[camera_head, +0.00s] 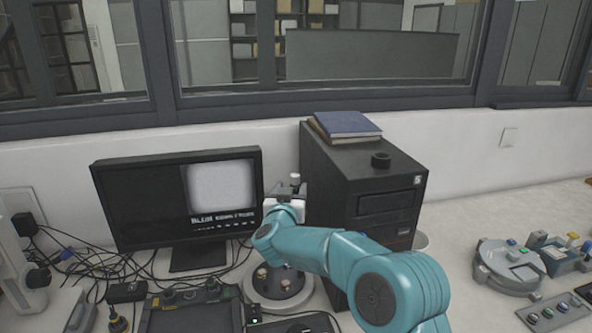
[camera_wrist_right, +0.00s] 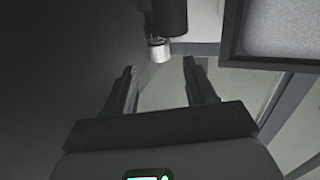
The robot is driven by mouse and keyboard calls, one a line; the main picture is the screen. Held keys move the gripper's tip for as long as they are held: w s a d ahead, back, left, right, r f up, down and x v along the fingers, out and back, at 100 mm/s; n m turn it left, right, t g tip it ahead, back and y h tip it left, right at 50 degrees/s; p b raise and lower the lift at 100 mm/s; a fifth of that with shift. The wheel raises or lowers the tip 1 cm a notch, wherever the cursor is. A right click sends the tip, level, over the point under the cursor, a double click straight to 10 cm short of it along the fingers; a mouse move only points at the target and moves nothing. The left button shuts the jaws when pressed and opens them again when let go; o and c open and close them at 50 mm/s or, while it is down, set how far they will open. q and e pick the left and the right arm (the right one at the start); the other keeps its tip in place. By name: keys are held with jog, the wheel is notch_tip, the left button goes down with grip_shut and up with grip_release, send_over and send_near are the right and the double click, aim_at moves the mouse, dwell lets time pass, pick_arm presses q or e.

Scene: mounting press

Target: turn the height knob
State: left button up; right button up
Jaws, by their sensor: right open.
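My right gripper (camera_head: 287,190) is at the middle of the head view, between the monitor and the black computer case. In the right wrist view its two fingers (camera_wrist_right: 159,68) are apart with nothing between them. A small pale knob (camera_wrist_right: 160,51), which looks like the height knob, sits on the end of a dark cylinder (camera_wrist_right: 164,14) just beyond the fingertips. In the head view a pale cap (camera_head: 295,178) shows right by the gripper. The press's round pale base (camera_head: 279,304) stands below, and my arm hides most of its column. My left gripper is not in view.
A monitor (camera_head: 140,204) stands close on the left and a black computer case (camera_head: 347,166) close on the right, with books (camera_head: 347,125) on top. Cables (camera_head: 80,262) and a control box lie at the left front. Small devices (camera_head: 513,268) sit on the right.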

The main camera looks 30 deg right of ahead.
aim_at(294, 174)
jog(key=p+x, duration=0.3)
jog(key=x, duration=0.6)
jog(key=shift+r, duration=0.1)
jog(key=c, duration=1)
jog(key=shift+y, duration=0.3)
jog(key=n+t+y+b, duration=0.1)
jog(key=n+y+b, duration=0.1)
jog(key=b, duration=0.2)
jog(key=n+t+y+b, duration=0.1)
jog(key=n+y+b, duration=0.1)
jog(key=y+b, duration=0.1)
jog(key=shift+a+f+t+b, duration=0.2)
jog(key=shift+t+b, duration=0.2)
jog(key=shift+b, duration=0.2)
jog(key=shift+r+y, duration=0.1)
jog(key=shift+y, duration=0.2)
jog(key=shift+w+a+r+n, duration=0.1)
jog(key=shift+r+n, duration=0.05)
jog(key=shift+n, duration=0.15)
